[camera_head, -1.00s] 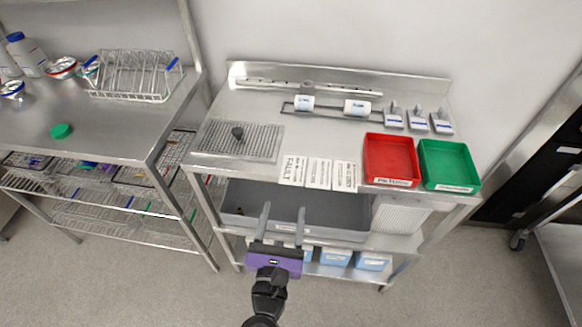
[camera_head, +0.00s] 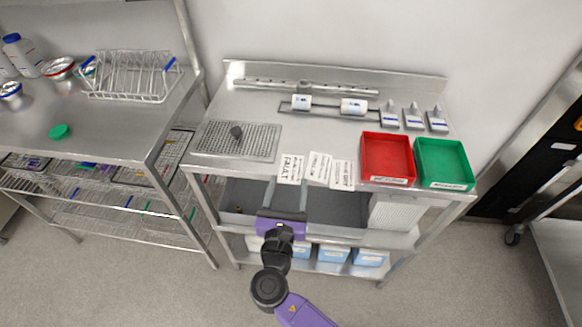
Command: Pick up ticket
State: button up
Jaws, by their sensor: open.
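Three white paper tickets lie side by side at the front edge of the steel bench top: the left ticket (camera_head: 290,169), printed FAULT, the middle ticket (camera_head: 319,168), slightly turned and set further back, and the right ticket (camera_head: 343,175). The print on the other two is too small to read. My gripper (camera_head: 288,184) is open at the bench's front edge, its fingers pointing towards the left and middle tickets. No ticket is visibly gripped. I cannot tell whether the fingertips touch one.
A red tray (camera_head: 387,156) and a green tray (camera_head: 444,163) stand right of the tickets. A perforated mat (camera_head: 255,143) with a dark knob lies to the left. A grey bin (camera_head: 337,208) sits below the bench top.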

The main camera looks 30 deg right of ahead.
jog(key=c, duration=1)
jog(key=shift+r, duration=0.1)
notch_tip(320, 180, up, 20)
jog(key=p, duration=0.2)
